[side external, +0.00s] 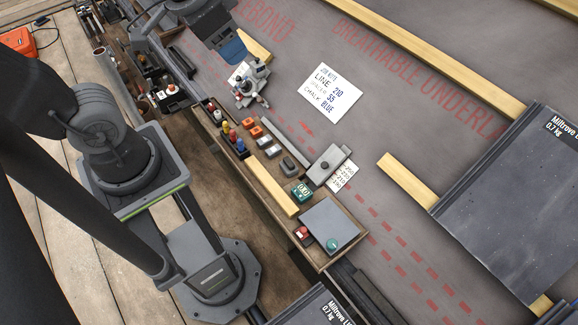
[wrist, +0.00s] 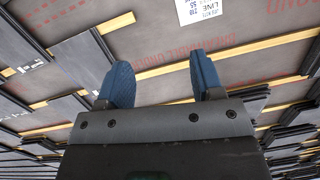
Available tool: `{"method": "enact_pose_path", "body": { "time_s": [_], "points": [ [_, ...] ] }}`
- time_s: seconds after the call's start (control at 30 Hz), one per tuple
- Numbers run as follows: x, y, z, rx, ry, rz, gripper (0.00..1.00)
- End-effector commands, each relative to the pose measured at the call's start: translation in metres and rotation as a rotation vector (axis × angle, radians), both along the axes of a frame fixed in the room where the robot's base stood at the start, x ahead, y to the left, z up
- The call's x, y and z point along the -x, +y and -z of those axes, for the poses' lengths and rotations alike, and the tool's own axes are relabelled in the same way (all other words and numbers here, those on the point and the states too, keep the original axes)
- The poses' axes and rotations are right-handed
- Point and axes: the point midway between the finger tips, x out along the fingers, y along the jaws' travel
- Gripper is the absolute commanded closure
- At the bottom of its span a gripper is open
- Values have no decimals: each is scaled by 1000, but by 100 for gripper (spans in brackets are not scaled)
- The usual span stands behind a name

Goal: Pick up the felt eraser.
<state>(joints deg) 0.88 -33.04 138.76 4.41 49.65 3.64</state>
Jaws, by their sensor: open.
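The felt eraser is hard to single out. In the side external view, a small dark grey block (side external: 288,165) lies in the wooden tray, beside two lighter grey blocks (side external: 268,147), and may be it. A larger grey block with a dark knob (side external: 326,165) lies at the tray's far edge and could also be it. My gripper (side external: 233,48) is up at the top of the side view, away from these blocks. In the wrist view my gripper (wrist: 164,80) shows two blue fingers wide apart with nothing between them. None of the small blocks shows there.
The wooden tray (side external: 345,252) also holds orange blocks (side external: 252,127), small coloured bottles, a wood strip (side external: 272,188) and a grey plate (side external: 328,222). A white device (side external: 250,83) stands near my gripper. A note sheet (side external: 332,93) lies on the underlay; slates (side external: 515,200) lie right.

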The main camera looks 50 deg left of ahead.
Motion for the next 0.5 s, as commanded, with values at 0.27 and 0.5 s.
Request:
{"method": "enact_pose_path", "body": {
  "time_s": [0.27, 0.5],
  "points": [
    [-76, 9, 47, -217, 165, 254, 39],
    [-133, 11, 116, -376, 300, 516, 39]
  ]
}}
